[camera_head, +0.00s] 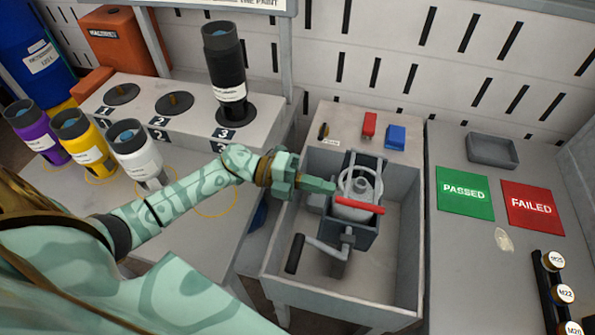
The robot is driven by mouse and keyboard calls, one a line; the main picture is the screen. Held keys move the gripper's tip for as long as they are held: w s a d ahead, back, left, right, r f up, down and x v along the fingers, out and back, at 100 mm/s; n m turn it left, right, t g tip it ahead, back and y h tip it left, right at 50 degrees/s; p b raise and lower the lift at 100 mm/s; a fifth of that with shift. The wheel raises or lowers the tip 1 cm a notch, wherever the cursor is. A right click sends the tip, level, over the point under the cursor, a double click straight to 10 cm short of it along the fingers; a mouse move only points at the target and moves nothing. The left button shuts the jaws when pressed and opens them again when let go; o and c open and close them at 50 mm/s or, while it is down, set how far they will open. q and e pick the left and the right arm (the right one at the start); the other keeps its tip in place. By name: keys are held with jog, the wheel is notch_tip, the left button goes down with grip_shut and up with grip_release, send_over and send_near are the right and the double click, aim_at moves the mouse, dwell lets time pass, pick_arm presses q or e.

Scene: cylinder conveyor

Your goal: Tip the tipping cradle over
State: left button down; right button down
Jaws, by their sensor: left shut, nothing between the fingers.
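The tipping cradle (359,240) is a dark grey box-like holder standing upright in a grey open bin (406,240). A light grey rounded piece with a ring (358,184) sits in it. A red bar (360,205) crosses its front, and a crank with a black grip (295,253) sticks out at lower left. My left gripper (331,187) is shut and empty, its tips at the cradle's left side, just above the red bar's left end. I cannot tell whether they touch. My right gripper is not in view.
A red block (369,124) and a blue block (396,137) are on the ledge behind the bin. PASSED (465,205) and FAILED (533,220) mats lie right. A black cylinder (226,80) stands on slot 3; purple, yellow and white cylinders (134,150) stand left.

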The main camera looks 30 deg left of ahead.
pick_arm(q)
jog(key=shift+x, duration=0.9)
jog(key=shift+d+r+p, duration=0.1)
jog(key=shift+d+p, duration=0.1)
jog(key=shift+p, duration=0.2)
